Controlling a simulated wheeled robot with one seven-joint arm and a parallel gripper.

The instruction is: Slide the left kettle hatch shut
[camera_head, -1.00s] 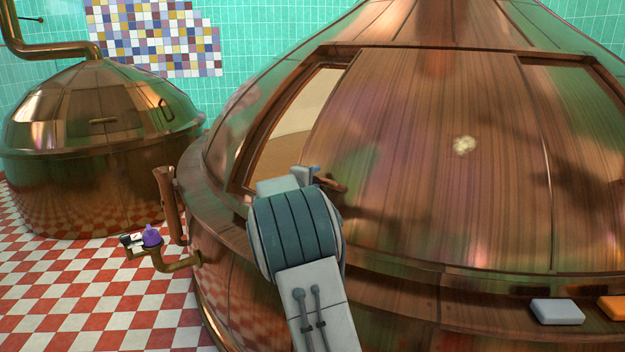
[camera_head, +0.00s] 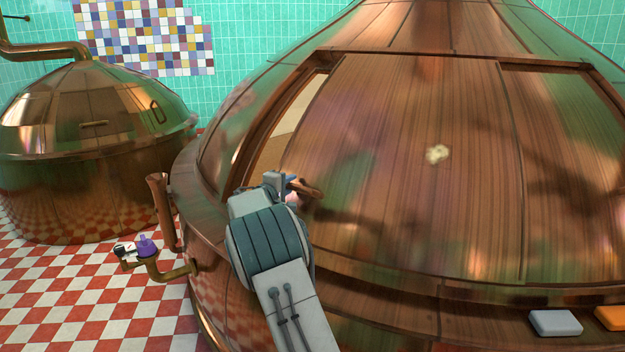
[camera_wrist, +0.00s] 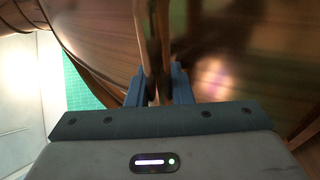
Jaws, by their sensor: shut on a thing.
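The large copper kettle (camera_head: 350,302) fills the middle and right of the head view. Its sliding hatch (camera_head: 400,180) is a curved copper panel with a pale splotch on it. A narrow opening (camera_head: 285,135) shows between the hatch's left edge and the frame, with a pale interior behind. My gripper (camera_head: 291,184) is at the hatch's lower left, shut on the hatch handle (camera_head: 308,188). In the wrist view the handle (camera_wrist: 155,45) rises upright between the blue fingers of my gripper (camera_wrist: 157,85). My gripper hides the lower end of the opening.
A smaller copper kettle (camera_head: 88,150) stands at the back left. A curved pipe (camera_head: 170,270) with a purple knob (camera_head: 146,245) juts out left of my arm. A grey block (camera_head: 555,322) and an orange block (camera_head: 610,317) sit on the ledge at lower right.

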